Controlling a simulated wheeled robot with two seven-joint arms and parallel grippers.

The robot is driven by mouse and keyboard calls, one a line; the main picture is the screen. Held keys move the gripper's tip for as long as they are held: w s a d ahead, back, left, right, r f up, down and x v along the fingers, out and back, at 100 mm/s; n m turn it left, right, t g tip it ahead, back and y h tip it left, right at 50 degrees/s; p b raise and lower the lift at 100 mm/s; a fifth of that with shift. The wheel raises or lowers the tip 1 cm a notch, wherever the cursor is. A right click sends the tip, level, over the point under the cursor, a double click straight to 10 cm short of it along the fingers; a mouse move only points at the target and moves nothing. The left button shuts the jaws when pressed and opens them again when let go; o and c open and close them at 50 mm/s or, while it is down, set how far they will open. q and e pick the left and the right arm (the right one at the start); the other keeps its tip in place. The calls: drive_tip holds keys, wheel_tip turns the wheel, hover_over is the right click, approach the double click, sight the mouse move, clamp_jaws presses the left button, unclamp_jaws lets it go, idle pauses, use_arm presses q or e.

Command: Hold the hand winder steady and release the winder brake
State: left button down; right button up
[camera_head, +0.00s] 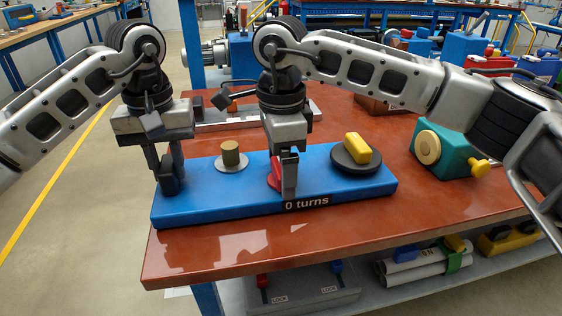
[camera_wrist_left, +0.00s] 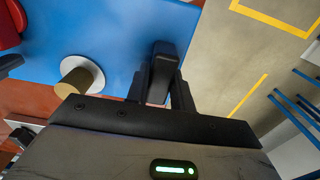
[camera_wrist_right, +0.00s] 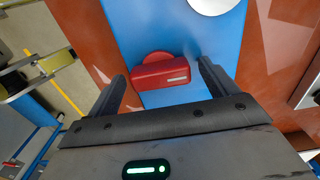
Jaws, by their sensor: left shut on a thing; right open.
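The hand winder is a long blue base (camera_head: 210,208) on the red-brown table, with a "0 turns" label on its front. It carries a brown cylinder on a pale disc (camera_head: 231,160), a red brake lever (camera_wrist_right: 160,74) and a yellow handle on a dark disc (camera_head: 356,150). My right gripper (camera_head: 287,180) is open above the middle of the base. In the right wrist view the red lever lies between its fingertips, with gaps showing on both sides.
A teal box with a cream disc and a yellow knob (camera_head: 480,168) stands on the table (camera_head: 400,208) at right. A grey tray (camera_head: 315,105) lies behind the winder. Bare table shows in front. The lower shelf holds rolls and boxes.

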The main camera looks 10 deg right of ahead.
wheel_tip(320, 180, up, 12)
idle(0.5)
use_arm(q)
drive_tip(key=c, duration=1.1)
unclamp_jaws()
